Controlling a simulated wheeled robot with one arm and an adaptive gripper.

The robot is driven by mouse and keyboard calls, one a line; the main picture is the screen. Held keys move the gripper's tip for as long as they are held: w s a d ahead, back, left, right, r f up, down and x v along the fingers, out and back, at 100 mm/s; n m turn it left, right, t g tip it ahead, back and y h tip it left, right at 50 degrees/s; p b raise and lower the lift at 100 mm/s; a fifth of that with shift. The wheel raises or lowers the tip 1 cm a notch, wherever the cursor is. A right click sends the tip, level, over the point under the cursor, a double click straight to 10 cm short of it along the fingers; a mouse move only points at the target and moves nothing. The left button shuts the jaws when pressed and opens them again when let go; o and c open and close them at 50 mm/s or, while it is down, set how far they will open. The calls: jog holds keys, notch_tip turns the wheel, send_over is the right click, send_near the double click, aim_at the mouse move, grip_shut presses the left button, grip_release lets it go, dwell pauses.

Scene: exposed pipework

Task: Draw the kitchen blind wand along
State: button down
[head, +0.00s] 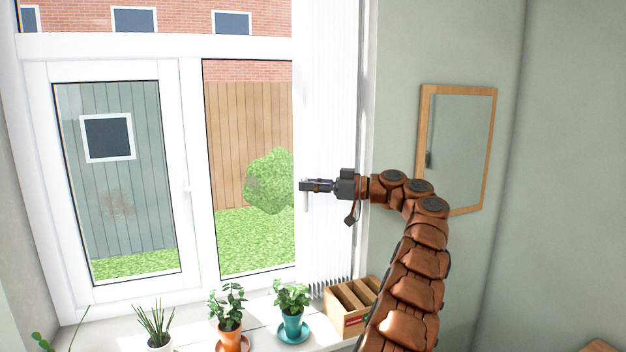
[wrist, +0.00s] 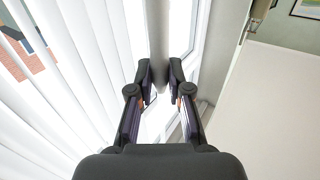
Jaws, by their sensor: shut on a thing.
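The blind wand (head: 306,202) is a thin pale rod; a short length shows below my fingertips in the head view. In the wrist view the wand (wrist: 158,38) runs as a grey bar between the two fingers. My gripper (head: 308,186) is shut on the wand, its fingers pointing left in the head view. In the wrist view my gripper (wrist: 161,76) has one finger on each side of the wand. The blind (head: 330,90) is white vertical slats gathered at the window's right side. The wand's upper part is hard to make out against the slats in the head view.
A wood-framed mirror (head: 459,150) hangs on the right wall. The window (head: 190,110) left of my gripper is uncovered.

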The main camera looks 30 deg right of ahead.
jog(key=shift+d+r, duration=0.15)
jog(key=shift+r, duration=0.05)
jog(key=c, duration=1.4)
grip_release()
jog(key=shift+o, duration=0.2)
jog(key=shift+f, duration=0.1)
jog(key=shift+d, duration=0.1)
jog(key=v, duration=1.1)
jog(key=shift+s+d, duration=0.25)
jog(key=shift+s, duration=0.1)
